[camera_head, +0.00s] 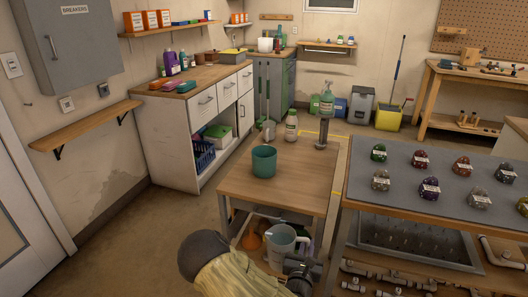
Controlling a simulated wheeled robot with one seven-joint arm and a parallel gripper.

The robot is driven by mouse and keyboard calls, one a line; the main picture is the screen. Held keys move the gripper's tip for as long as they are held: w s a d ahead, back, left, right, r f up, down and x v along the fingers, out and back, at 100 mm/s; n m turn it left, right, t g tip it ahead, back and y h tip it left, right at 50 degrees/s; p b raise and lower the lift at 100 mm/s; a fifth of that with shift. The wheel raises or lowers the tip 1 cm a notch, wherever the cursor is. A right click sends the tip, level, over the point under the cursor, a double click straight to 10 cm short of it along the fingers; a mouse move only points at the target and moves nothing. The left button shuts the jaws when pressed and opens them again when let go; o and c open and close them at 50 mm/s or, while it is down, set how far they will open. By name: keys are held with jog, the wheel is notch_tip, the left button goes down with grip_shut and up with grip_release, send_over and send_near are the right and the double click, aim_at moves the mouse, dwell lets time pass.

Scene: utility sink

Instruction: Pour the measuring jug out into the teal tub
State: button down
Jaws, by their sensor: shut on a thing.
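The teal tub (264,165) stands upright on the wooden table (290,186), left of its middle, with its open top facing up. The measuring jug (281,246) is pale and translucent, with a grey-blue rim. It is in front of the table's near edge, nearer to me than the tub, and looks about upright. My gripper (302,264) is dark and shut on the jug at its right side. The fingertips and their exact hold are hard to make out. I cannot tell what is inside the jug or the tub.
An orange funnel (251,238) is below the tabletop. At right, a grey-topped bench (440,182) bears several labelled items. The table's front is clear.

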aim_at(292, 230)
jog(key=shift+m+g+h, duration=0.3)
jog(key=shift+m+h, duration=0.3)
jog(key=shift+h, duration=0.2)
jog(key=a+r+p, duration=0.1)
jog(key=r, duration=0.1)
jog(key=w+a+r+p, duration=0.1)
jog(key=a+r, duration=0.1)
jog(key=a+r+p, duration=0.1)
jog(key=a+r, duration=0.1)
jog(key=shift+w+r+p, duration=0.15)
jog(key=shift+w+p, duration=0.05)
jog(key=shift+p, duration=0.1)
jog(key=s+a+r+m+g+h+p, duration=0.3)
jog(key=s+a+m+g+h+p, duration=0.2)
jog(key=s+a, duration=0.3)
jog(key=s+a+r+m+g+h+p, duration=0.4)
jog(key=s+a+g+p, duration=0.4)
jog(key=a, duration=0.2)
jog(key=shift+a+r+m+h, duration=0.15)
jog(key=shift+a+m+h, duration=0.25)
jog(key=shift+m+h, duration=0.6)
